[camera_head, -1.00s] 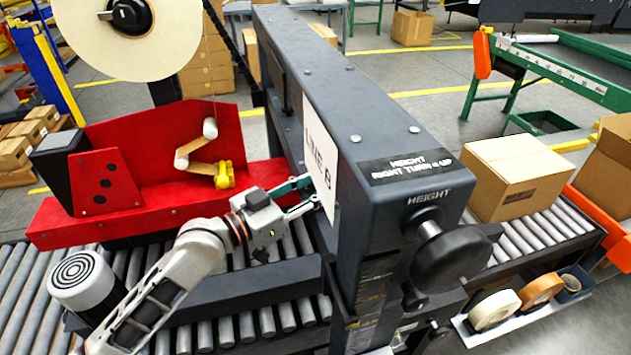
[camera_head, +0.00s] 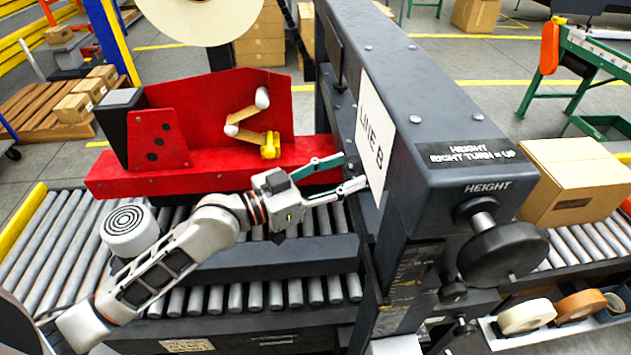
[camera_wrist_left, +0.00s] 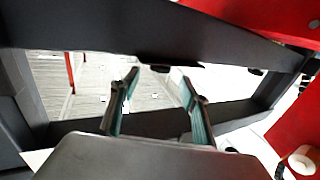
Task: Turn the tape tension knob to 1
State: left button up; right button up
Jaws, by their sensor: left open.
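I see no knob marked as tape tension and no scale with a 1. The red tape unit (camera_head: 215,130) stands on the conveyor at left, with a large cream tape roll (camera_head: 205,18) above it. It carries white rollers and a yellow part (camera_head: 270,145). My right gripper is out of view.
A large black crank knob (camera_head: 502,254) under the HEIGHT label is on the column's front. A smaller dark knob (camera_head: 454,292) sits below it. A cardboard box (camera_head: 570,180) rests on the rollers at right. Tape rolls (camera_head: 527,316) stand at lower right.

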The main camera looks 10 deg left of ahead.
pick_arm(q)
jog(key=v, duration=0.7)
dwell(0.4)
jog(key=s+a+f+n+t+y, duration=0.1)
jog(key=a+f+n+y, duration=0.15)
jog(key=f, duration=0.65)
jog(key=s+a+f+n+t+y, duration=0.15)
jog(key=f+y, duration=0.25)
jog(key=f, duration=0.4)
jog(key=s+a+f+n+g+y, duration=0.1)
jog(key=s+a+f+g+y, duration=0.1)
jog(key=s+f, duration=0.4)
jog(key=s+a+f+g+y, duration=0.2)
jog(key=s+a+f, duration=0.3)
jog(key=f, duration=0.8)
jog(key=shift+s+f+n+y, duration=0.4)
jog(key=shift+s+y, duration=0.15)
jog(key=shift+s, duration=0.65)
jog(key=shift+a, duration=0.1)
